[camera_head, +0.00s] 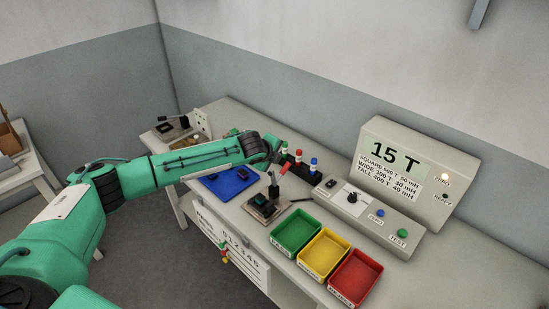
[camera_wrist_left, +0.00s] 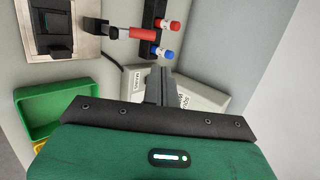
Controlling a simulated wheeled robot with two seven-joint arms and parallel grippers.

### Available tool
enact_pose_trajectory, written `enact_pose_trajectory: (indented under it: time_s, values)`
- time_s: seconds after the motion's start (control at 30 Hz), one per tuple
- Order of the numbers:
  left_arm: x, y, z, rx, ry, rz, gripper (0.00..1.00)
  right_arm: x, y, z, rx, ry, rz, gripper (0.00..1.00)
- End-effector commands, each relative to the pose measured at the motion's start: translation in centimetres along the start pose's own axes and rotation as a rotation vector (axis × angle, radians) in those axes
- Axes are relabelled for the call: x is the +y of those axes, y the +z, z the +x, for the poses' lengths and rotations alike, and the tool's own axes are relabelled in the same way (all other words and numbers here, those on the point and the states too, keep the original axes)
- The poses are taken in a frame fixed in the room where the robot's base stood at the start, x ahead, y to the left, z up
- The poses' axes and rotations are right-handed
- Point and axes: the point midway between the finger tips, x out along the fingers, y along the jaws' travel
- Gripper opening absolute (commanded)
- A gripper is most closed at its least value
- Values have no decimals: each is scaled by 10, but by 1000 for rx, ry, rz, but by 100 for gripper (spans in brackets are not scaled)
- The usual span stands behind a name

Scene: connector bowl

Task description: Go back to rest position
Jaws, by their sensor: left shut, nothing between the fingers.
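My left arm reaches in from the left in the head view, and its green wrist ends over the bench near the row of coloured connectors. My left gripper (camera_wrist_left: 158,85) shows in the left wrist view with its grey fingers together and nothing between them. The fingers appear over the bench between the red-handled clamp (camera_wrist_left: 140,33) and the tester box. In the head view the fingertips are too small to tell apart from the things behind them. My right gripper is in neither view.
A blue tray (camera_head: 232,190) lies beneath my forearm. Green (camera_head: 290,252), yellow (camera_head: 309,270) and red bins (camera_head: 340,294) line the front edge. The bench's right end is clear.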

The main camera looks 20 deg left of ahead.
Motion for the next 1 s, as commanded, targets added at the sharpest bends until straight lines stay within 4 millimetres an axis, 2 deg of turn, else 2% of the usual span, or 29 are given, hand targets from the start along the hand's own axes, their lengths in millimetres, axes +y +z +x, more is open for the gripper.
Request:
enact_pose_trajectory:
  time_s: [0.2,0.67,0.77,0.87,1.0]
  values:
    - [-1,0,-8,0,0,1,0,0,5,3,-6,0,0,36]
    - [0,-2,-7,2,1,-1,0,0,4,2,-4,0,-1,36]
    - [8,-18,-6,20,11,-15,0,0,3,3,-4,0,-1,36]
    - [27,-52,-6,60,30,-54,0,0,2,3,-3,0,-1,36]
    - [62,-115,-15,128,68,-148,0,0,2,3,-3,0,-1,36]
